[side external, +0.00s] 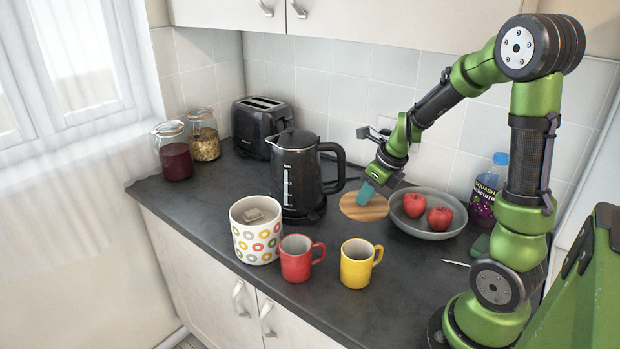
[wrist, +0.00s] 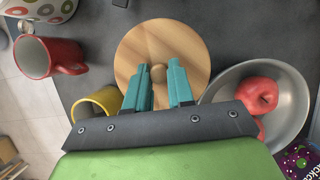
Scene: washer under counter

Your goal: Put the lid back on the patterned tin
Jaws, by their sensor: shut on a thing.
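Part of the tin shows at the top left of the wrist view (wrist: 40,8). The lid is a round wooden disc (side external: 356,212) with a small knob, right of the kettle and beside the bowl. In the wrist view, the lid (wrist: 138,45) fills the upper middle. My gripper (side external: 368,189) points down at the lid, its teal fingers shut on the knob (wrist: 158,72). The lid looks level, at or near the counter surface.
A black kettle (side external: 297,180) stands between tin and lid, towards the back. A red mug (side external: 295,262) and a yellow mug (side external: 356,266) stand in front. A grey bowl (side external: 425,226) of red apples is close on the lid's right. A bottle (side external: 485,190) stands farther right.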

